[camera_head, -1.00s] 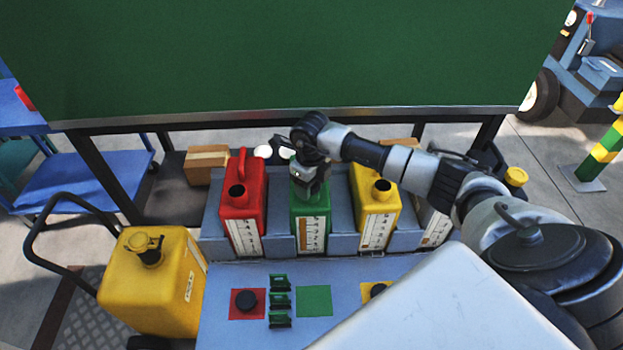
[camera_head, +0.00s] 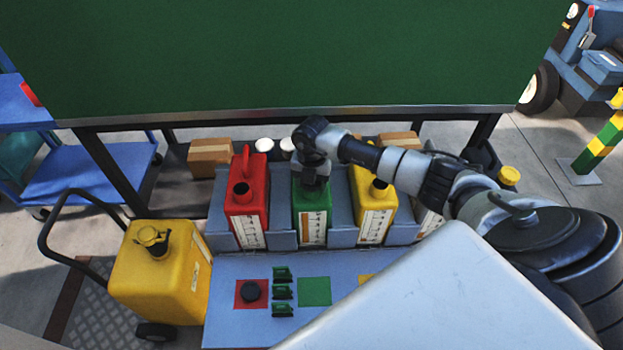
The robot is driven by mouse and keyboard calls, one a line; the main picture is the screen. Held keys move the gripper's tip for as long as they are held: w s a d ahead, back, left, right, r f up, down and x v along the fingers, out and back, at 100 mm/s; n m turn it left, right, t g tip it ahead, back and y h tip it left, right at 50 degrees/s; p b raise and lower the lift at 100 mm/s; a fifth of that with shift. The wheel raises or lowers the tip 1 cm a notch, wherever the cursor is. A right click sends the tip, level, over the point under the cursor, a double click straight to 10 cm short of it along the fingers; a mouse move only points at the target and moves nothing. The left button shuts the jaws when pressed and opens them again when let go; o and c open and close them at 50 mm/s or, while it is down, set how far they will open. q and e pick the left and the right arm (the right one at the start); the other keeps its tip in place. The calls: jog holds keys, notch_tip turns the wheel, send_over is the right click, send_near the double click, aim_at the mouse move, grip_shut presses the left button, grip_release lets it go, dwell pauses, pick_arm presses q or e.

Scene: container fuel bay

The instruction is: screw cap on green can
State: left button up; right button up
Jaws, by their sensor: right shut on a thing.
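The green can (camera_head: 312,212) stands upright in the middle of the rack, between the red can and the yellow can. My right gripper (camera_head: 315,182) is directly over the green can's top, pointing down. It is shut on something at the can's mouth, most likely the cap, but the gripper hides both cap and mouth. I cannot tell whether the cap is seated. The green square (camera_head: 314,291) on the bench is bare. My left gripper does not show.
The red can (camera_head: 246,205) and yellow can (camera_head: 374,210) stand close on either side, both with open mouths. A black cap (camera_head: 251,291) lies on the red square. A large yellow container (camera_head: 160,275) stands at left.

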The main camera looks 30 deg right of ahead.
jog(key=o, duration=0.5)
jog(key=shift+w+d+r, duration=0.15)
jog(key=shift+d+r, duration=0.05)
jog(key=o, duration=0.5)
jog(key=shift+f, duration=0.15)
jog(key=shift+a, duration=0.1)
